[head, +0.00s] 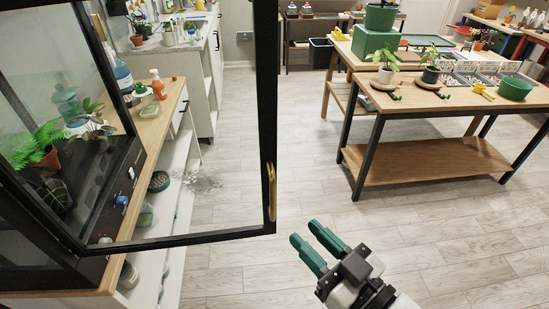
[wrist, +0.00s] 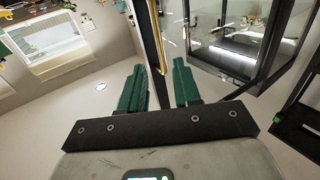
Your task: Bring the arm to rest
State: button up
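My gripper (head: 305,231) is in the lower middle of the head view, over the floor. Its two green fingers are apart with nothing between them. In the wrist view the gripper (wrist: 159,66) also shows spread fingers. A glass door (head: 190,120) with a black frame stands swung open, left of my gripper. Its brass handle (head: 271,192) is on the door's right edge, just above and left of the fingertips in the head view. In the wrist view the handle (wrist: 157,38) appears beyond the fingertips; the fingers do not grip it.
The glass cabinet with plants (head: 40,150) stands at the left on a wooden-topped counter (head: 160,125). A wooden table (head: 450,95) with pots and saucers stands at the back right. The floor (head: 430,235) between is clear.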

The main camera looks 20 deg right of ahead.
jog(key=s+d+f+m+g+h, duration=0.1)
jog(key=s+d+f+g+h, duration=0.2)
jog(key=f, duration=0.4)
jog(key=d+f+g, duration=0.2)
jog(key=f+g, duration=0.2)
jog(key=f, duration=0.4)
jog(key=s+d+f+m+g+h, duration=0.1)
jog(key=s+d+f+g, duration=0.2)
jog(key=s, duration=0.4)
jog(key=s+d+f+m+g+h, duration=0.2)
jog(key=s+d+f+g, duration=0.2)
jog(key=s+f+g, duration=0.2)
jog(key=shift+s+d+f+m, duration=0.2)
jog(key=shift+s+f+m, duration=0.15)
jog(key=shift+s, duration=0.1)
